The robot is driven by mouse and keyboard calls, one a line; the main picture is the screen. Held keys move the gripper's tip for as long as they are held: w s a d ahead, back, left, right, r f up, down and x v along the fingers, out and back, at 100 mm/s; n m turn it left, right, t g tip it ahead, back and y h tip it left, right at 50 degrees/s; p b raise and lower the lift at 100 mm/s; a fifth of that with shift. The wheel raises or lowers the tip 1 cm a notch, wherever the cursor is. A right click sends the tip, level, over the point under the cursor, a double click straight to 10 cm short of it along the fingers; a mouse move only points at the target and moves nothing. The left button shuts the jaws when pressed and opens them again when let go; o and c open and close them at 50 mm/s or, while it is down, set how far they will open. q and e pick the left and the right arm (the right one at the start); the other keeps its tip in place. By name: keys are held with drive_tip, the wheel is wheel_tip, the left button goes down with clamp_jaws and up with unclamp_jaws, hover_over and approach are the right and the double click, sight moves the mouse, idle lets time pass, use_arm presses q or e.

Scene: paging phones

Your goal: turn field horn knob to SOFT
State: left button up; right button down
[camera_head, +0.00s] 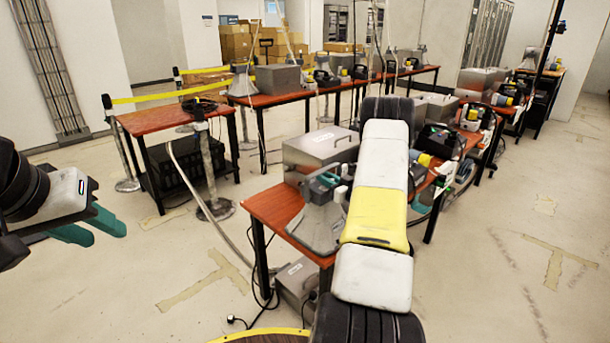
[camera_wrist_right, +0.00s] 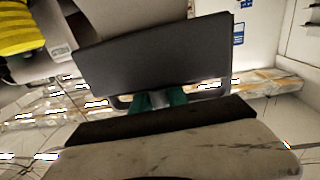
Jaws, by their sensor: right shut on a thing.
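A grey flared horn (camera_head: 317,228) stands on the near end of the red-brown table, left of my right arm. In the right wrist view my right gripper (camera_wrist_right: 160,99) has its teal fingers shut on a small grey piece below a dark flat panel (camera_wrist_right: 155,58). The piece is mostly hidden, so I cannot tell its setting or read any SOFT mark. My right arm hides part of the table in the head view. My left gripper (camera_head: 98,228) hangs at the far left with its teal fingers apart and empty, away from the tables.
A grey metal case (camera_head: 318,147) sits behind the horn on the near table (camera_head: 272,207). Phones and devices crowd the table to the right. Another table (camera_head: 160,119) stands at the left, beside yellow barrier tape (camera_head: 150,97). The floor at the right is open.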

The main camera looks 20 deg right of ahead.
drive_tip(key=shift+n+y, duration=0.4)
drive_tip(key=shift+y, duration=0.2)
drive_tip(key=shift+s+a+n+g+y, duration=0.15)
drive_tip(key=shift+a+n+g+y, duration=0.05)
drive_tip(key=shift+n+g+y, duration=0.75)
drive_tip(key=shift+s+a+n+g+y, duration=0.15)
drive_tip(key=shift+n+g+y, duration=0.45)
drive_tip(key=shift+y, duration=0.6)
drive_tip(key=shift+s+a+n+g+y, duration=0.1)
drive_tip(key=shift+a+n+g+y, duration=0.1)
drive_tip(key=shift+n+g+y, duration=0.6)
drive_tip(key=shift+y, duration=0.35)
drive_tip(key=c, duration=1.3)
unclamp_jaws()
drive_tip(key=shift+s, duration=0.1)
drive_tip(key=v, duration=0.7)
drive_tip(key=shift+s+d, duration=0.2)
drive_tip(key=shift+d, duration=0.05)
